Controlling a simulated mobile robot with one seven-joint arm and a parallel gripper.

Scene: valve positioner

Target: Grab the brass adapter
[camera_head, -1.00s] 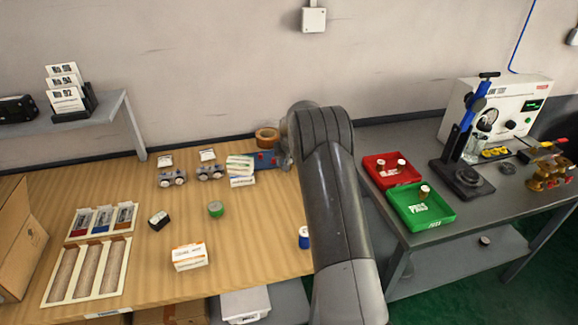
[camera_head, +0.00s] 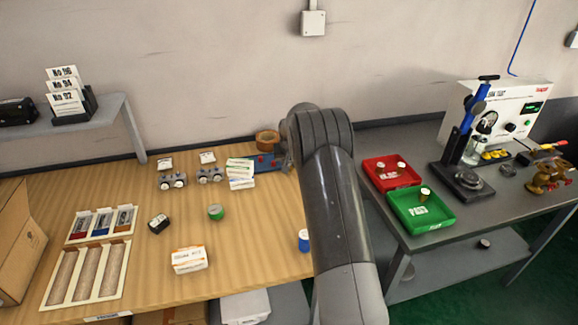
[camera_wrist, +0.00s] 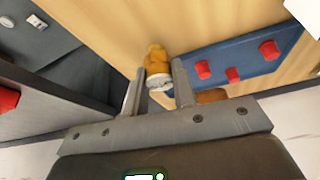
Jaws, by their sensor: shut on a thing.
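The brass adapter (camera_wrist: 157,66) shows in the wrist view as a small golden-yellow piece with a pale, silvery lower part. My gripper (camera_wrist: 159,74) is shut on it, with one finger on each side. Its far end sticks out past the fingertips, over the wooden bench. Part of its near end is hidden between the fingers. In the head view my arm covers the gripper and the adapter.
A blue board (camera_wrist: 250,55) with red knobs lies beside the gripper; it also shows at the bench's back (camera_head: 264,164). A tape roll (camera_head: 267,140) stands behind it. Red (camera_head: 390,172) and green (camera_head: 421,212) trays sit on the grey table right of my arm.

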